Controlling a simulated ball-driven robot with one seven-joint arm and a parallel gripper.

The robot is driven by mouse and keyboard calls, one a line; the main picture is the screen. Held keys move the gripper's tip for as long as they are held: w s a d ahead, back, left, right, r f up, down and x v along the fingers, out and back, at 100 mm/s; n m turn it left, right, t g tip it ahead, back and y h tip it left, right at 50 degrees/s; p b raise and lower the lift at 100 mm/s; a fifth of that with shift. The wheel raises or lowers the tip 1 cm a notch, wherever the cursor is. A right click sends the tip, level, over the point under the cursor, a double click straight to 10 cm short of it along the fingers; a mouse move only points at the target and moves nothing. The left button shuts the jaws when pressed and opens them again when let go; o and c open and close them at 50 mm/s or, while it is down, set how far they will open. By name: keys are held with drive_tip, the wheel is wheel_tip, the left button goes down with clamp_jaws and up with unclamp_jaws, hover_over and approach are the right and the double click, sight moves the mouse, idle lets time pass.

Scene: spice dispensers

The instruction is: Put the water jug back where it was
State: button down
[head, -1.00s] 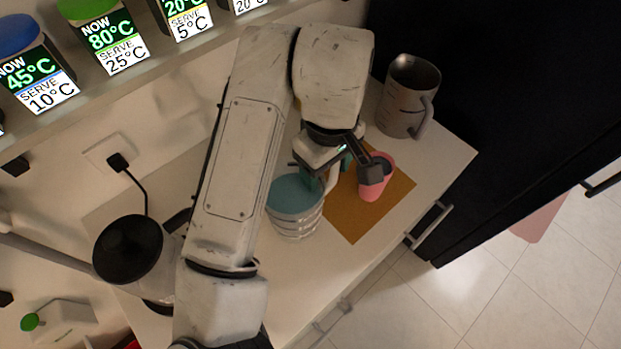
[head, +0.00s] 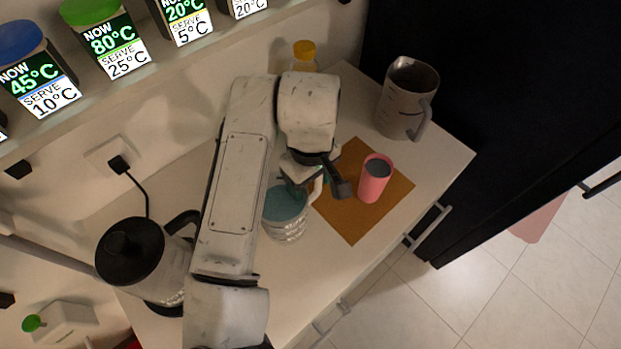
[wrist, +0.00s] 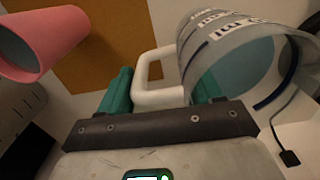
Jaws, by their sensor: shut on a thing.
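The water jug (head: 286,221) is clear with ribbed sides, bluish water inside and a pale handle. It appears upright over the white counter, just left of the brown mat. In the wrist view the jug (wrist: 235,50) is at the upper right, with printed marks on its wall. My gripper (head: 318,180) is shut on the jug's handle (wrist: 158,88); its teal finger pads sit on either side of the handle in the wrist view. I cannot tell whether the jug's base touches the counter. My arm hides the counter to its left.
A pink cup (head: 376,180) stands on the brown mat (head: 352,222). A grey pitcher (head: 405,100) stands at the upper right. A black-lidded kettle (head: 133,252) is to the left, and a yellow-capped bottle (head: 304,54) by the wall. Bare counter lies in front.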

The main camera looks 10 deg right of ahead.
drive_tip(key=shift+f, duration=0.1)
drive_tip(key=shift+c, duration=0.9)
unclamp_jaws()
wheel_tip(320, 180, up, 12)
drive_tip(key=shift+r, duration=0.15)
